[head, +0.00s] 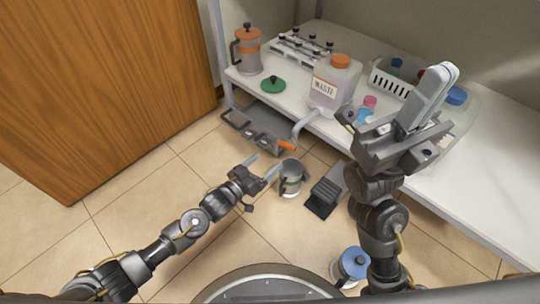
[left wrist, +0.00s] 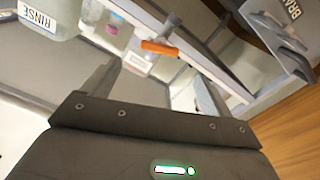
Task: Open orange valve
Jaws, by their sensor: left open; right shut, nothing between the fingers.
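The orange valve handle (head: 286,145) sits low in front of the bench, beside the lower end of a grey pipe (head: 304,124). The orange valve also shows in the left wrist view (left wrist: 158,47), ahead of the fingers and near the middle of the upper picture. My left gripper (head: 262,165) is open and empty, a little below and left of the valve and apart from it. Its two spread fingers frame the valve from below in the left wrist view (left wrist: 155,85). My right gripper (head: 442,72) is shut and empty, raised over the bench at the right.
A metal jug (head: 290,178) stands just below the valve. A dark pedal-like block (head: 322,198) is right of it. The bench (head: 490,165) carries a waste container (head: 333,85), a white basket (head: 385,82) and an orange-banded pot (head: 247,50). A blue-lidded can (head: 352,264) is lower right.

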